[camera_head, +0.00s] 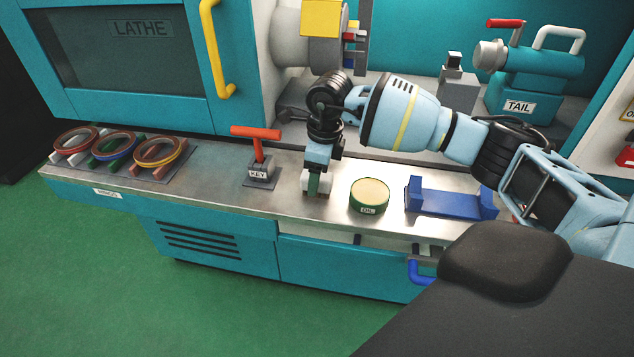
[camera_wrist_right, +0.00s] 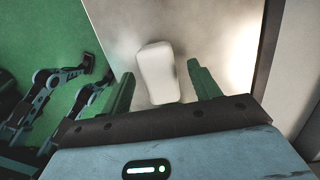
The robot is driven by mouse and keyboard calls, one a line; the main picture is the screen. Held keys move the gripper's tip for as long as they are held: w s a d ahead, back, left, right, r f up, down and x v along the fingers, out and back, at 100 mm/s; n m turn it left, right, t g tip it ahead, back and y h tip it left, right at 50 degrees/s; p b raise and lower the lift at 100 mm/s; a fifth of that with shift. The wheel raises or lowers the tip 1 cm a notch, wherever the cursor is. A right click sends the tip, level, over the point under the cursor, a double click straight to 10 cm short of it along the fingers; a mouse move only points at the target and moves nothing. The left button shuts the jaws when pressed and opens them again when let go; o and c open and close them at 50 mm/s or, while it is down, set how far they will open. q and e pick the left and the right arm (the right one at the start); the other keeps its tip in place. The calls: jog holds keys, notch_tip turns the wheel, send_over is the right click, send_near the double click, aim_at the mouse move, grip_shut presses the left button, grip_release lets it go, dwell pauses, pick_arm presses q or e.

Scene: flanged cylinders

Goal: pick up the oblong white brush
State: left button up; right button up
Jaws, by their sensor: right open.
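The oblong white brush (camera_wrist_right: 157,73) lies on the metal ledge (camera_wrist_right: 215,40). In the right wrist view it shows between and just beyond my open green fingertips, its length pointing away from the gripper. In the head view only a bit of the white brush (camera_head: 306,183) shows, mostly hidden behind the fingers. My right gripper (camera_head: 314,186) points down over it, with the fingers apart; it also shows in the right wrist view (camera_wrist_right: 162,82). I see clear room on both sides of the brush. My left gripper is not seen in the head view.
The red-handled KEY (camera_head: 257,150) stands left of the gripper. A round OIL tin (camera_head: 369,196) and a blue cradle (camera_head: 450,203) stand to its right. Several coloured rings (camera_head: 118,144) lie at the far left. The lathe chuck (camera_head: 300,38) is behind. The ledge's front edge is close.

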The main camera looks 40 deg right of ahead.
jog(key=shift+f, duration=0.45)
jog(key=c, duration=1.1)
jog(key=shift+r, duration=0.15)
jog(key=shift+r, duration=0.45)
jog(key=shift+s+a+r, duration=0.15)
jog(key=shift+a+r, duration=0.05)
jog(key=shift+r, duration=0.45)
jog(key=shift+s+a+r, duration=0.15)
jog(key=shift+r, duration=0.45)
jog(key=s+a, duration=0.3)
jog(key=s, duration=0.1)
jog(key=s+a+r, duration=0.1)
jog(key=s+a, duration=0.2)
jog(key=s, duration=0.1)
jog(key=s+a, duration=0.3)
jog(key=s, duration=0.1)
jog(key=shift+a+r+b, duration=0.1)
jog(key=shift+r+b, duration=0.1)
jog(key=shift+b, duration=0.2)
